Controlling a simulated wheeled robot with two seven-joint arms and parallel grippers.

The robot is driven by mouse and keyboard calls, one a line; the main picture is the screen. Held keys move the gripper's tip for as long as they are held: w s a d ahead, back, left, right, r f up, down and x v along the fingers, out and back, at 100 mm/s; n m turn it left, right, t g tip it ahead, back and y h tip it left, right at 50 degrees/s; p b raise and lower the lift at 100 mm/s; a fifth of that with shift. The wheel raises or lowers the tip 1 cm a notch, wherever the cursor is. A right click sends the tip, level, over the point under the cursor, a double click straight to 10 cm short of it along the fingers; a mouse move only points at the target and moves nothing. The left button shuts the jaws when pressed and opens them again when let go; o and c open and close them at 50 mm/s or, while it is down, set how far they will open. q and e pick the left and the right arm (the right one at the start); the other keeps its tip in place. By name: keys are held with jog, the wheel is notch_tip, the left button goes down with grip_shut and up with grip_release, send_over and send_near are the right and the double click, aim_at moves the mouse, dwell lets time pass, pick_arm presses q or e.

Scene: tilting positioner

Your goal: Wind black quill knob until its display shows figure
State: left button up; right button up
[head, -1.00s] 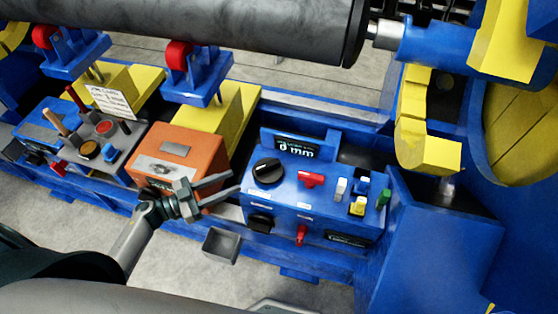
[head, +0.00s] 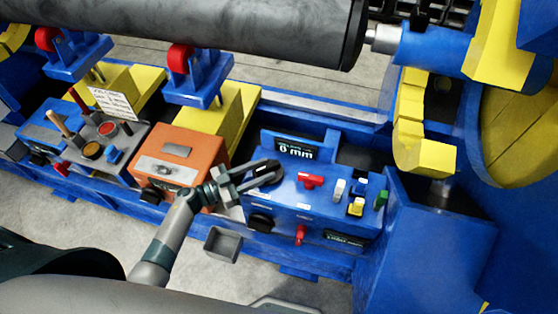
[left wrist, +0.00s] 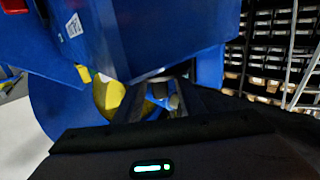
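A black knob (head: 263,171) sits on the sloping top of a blue control box (head: 318,205). Its label is too small to read. Behind it, a dark display (head: 296,149) shows white characters that look like "0 mm". My left gripper (head: 274,174) is at this knob, its two fingers apart on either side and partly hiding it. I cannot tell whether they touch it. In the left wrist view the fingers (left wrist: 160,98) stand apart; the knob is not clear there. My right gripper is not in view.
The box also carries a red handle (head: 310,181), white, blue, yellow and green switches, a lower black knob (head: 260,222) and a red lever (head: 300,235). An orange box (head: 180,157) stands left, close to my gripper. A large roller (head: 230,25) spans above.

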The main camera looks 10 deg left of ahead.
aim_at(279, 163)
pick_arm(q)
jog(key=shift+p+x, duration=0.35)
jog(key=shift+x, duration=2.7)
jog(key=shift+c, duration=0.2)
grip_shut()
